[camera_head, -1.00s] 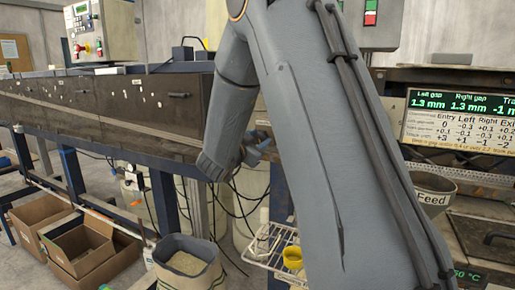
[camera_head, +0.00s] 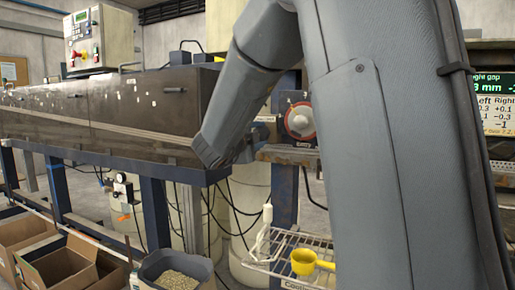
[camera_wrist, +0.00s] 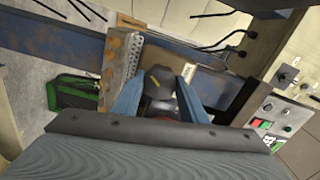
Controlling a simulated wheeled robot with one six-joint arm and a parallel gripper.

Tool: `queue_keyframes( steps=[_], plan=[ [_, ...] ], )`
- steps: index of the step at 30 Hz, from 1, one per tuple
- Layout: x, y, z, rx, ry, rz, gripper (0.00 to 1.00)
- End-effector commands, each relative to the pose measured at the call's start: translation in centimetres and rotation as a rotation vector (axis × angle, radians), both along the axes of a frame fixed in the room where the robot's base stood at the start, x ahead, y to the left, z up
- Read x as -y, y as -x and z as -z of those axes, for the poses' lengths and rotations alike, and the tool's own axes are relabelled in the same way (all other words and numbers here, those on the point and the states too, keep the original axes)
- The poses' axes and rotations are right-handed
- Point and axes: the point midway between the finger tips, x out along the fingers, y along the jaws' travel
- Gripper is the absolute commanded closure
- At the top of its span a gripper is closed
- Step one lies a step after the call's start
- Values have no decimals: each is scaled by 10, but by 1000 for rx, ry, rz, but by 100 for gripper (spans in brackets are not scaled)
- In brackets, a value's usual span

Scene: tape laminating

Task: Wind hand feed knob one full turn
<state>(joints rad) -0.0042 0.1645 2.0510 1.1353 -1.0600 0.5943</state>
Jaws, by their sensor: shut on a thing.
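The hand feed knob (camera_wrist: 160,77) looks dark grey and rounded in the wrist view. It sits between the two blue fingers of my gripper (camera_wrist: 159,93), which is shut on it. In the head view my gripper (camera_head: 258,133) reaches right from my wrist, at the end of the long dark machine, just left of a red and white rotary dial (camera_head: 300,120). The knob cannot be made out there, and its turn angle cannot be read.
A wire rack (camera_head: 290,262) with a yellow scoop (camera_head: 304,261) stands below. A pellet bin (camera_head: 178,271) and cardboard boxes (camera_head: 65,268) are on the lower left. A control box (camera_wrist: 290,77) stands at the right in the wrist view.

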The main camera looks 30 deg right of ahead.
Motion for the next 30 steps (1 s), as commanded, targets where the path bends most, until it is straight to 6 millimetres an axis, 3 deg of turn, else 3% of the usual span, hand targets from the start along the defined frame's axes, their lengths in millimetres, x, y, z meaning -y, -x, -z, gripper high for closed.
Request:
queue_keyframes(
  steps=[18,30],
  plan=[
    [0,-1,4,438,-341,1,84],
    [0,0,3,586,-460,1,84]
  ],
)
